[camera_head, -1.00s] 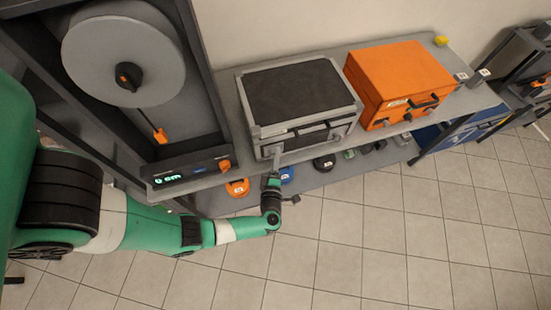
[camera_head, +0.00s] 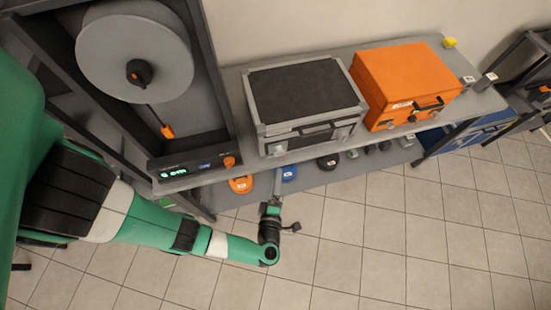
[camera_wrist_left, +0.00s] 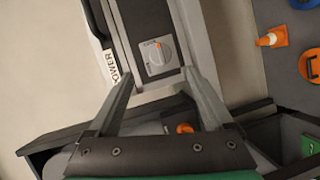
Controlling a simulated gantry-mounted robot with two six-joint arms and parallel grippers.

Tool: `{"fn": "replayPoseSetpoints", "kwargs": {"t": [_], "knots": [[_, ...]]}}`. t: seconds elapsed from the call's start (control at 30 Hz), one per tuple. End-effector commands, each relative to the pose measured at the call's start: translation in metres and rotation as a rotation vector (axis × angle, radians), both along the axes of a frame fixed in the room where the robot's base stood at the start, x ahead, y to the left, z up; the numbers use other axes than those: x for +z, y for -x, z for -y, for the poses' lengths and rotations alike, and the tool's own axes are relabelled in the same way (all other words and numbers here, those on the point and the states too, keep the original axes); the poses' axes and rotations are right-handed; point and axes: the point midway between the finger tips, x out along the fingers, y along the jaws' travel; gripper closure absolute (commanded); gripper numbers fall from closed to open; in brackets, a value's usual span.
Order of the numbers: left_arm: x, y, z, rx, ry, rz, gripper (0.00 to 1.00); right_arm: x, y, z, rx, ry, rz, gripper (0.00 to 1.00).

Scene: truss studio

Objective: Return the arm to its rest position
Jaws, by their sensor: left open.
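My left arm is green, white and black and comes in from the left in the head view. Its gripper (camera_head: 276,184) hangs in front of the shelf edge, below the grey case (camera_head: 308,95), apart from it. In the left wrist view the two grey fingers (camera_wrist_left: 158,76) are spread with nothing held between them. Beyond the tips a grey plate with a round knob (camera_wrist_left: 157,56) shows, beside a POWER label (camera_wrist_left: 115,70). My right gripper is not in view.
An orange case (camera_head: 405,82) stands right of the grey case on the shelf. A lower shelf holds an orange disc (camera_head: 241,184), a blue disc (camera_head: 289,173) and several dark items. A winch-like drum (camera_head: 140,50) stands at left. The tiled floor in front is clear.

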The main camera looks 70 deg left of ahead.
Motion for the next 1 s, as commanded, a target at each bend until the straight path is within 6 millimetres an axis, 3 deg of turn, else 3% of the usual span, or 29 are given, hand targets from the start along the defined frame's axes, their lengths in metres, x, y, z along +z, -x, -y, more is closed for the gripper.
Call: {"fn": "replayPoseSetpoints", "kwargs": {"t": [0.2,0.8,0.9,0.97,1.0], "knots": [[0.002,0.007,0.015,0.0,0.0,0.0,0.15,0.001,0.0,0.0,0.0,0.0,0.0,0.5],[0.004,0.005,0.009,0.028,0.006,0.009,0.15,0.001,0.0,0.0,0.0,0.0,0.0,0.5],[0.028,-0.026,0.008,0.1,0.059,0.104,0.15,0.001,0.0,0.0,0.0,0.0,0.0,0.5],[0.058,-0.052,0.006,0.138,0.092,0.207,0.15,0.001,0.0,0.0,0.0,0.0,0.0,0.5],[0.083,-0.069,0.004,0.149,0.099,0.29,0.15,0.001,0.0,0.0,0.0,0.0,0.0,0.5]]}}
